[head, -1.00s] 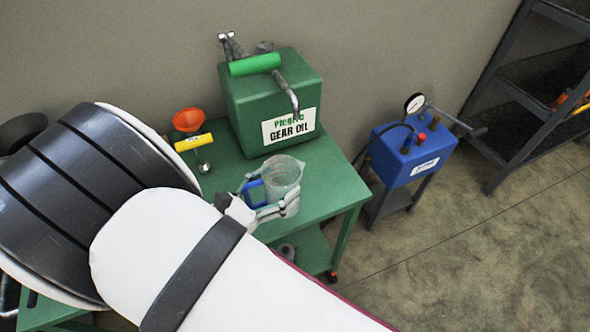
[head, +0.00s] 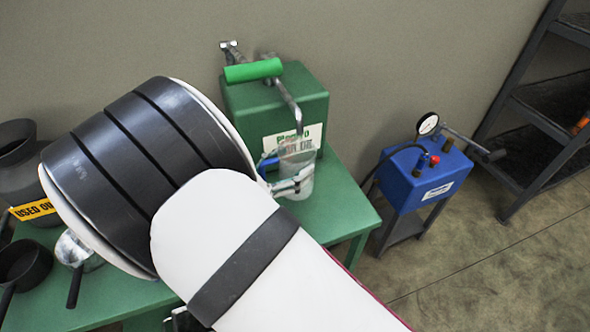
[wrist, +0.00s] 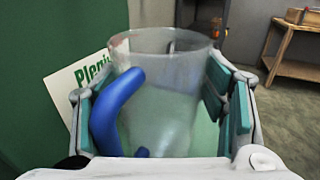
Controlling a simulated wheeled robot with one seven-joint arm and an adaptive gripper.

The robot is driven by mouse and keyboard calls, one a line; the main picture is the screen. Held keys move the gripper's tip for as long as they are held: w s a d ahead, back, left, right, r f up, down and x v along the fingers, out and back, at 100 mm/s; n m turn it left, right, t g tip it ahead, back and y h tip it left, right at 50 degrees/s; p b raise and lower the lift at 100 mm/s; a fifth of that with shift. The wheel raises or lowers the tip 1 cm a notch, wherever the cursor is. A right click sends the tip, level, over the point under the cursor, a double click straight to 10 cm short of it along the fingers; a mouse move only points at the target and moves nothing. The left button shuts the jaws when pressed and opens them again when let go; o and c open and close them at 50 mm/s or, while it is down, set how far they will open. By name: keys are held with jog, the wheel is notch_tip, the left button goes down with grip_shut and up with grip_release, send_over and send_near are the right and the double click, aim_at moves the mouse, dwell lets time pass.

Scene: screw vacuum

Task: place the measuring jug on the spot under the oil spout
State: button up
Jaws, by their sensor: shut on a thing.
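The measuring jug (head: 299,163) is a clear, greyish beaker with a blue handle. My gripper (head: 292,184) is shut on it and holds it upright in front of the green gear oil box (head: 262,104). In the wrist view the jug (wrist: 165,90) stands between my gripper's two fingers (wrist: 160,110), with its blue handle (wrist: 112,110) toward the camera. The metal oil spout (head: 290,98) comes down from the box top and its end is just above the jug's rim in the head view. The spot under the spout is hidden, and I cannot tell whether the jug touches the table.
The green table (head: 335,205) has clear room to the right of the jug. A blue pump box with a gauge (head: 420,180) stands on the right. Dark pots (head: 22,262) and a used oil container (head: 25,165) are at the left. A shelf (head: 545,120) stands far right.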

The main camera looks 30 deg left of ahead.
jog(key=w, duration=0.1)
jog(key=w+f+b, duration=0.1)
jog(key=shift+w+a, duration=0.15)
jog(key=shift+w, duration=0.15)
notch_tip(320, 180, down, 3)
jog(key=shift+s+r+b, duration=0.1)
jog(key=shift+r+b, duration=0.1)
jog(key=shift+b, duration=0.7)
jog(key=shift+s, duration=0.1)
jog(key=shift+f, duration=0.1)
jog(key=shift+f, duration=0.1)
jog(key=o, duration=1.3)
jog(key=shift+f, duration=0.1)
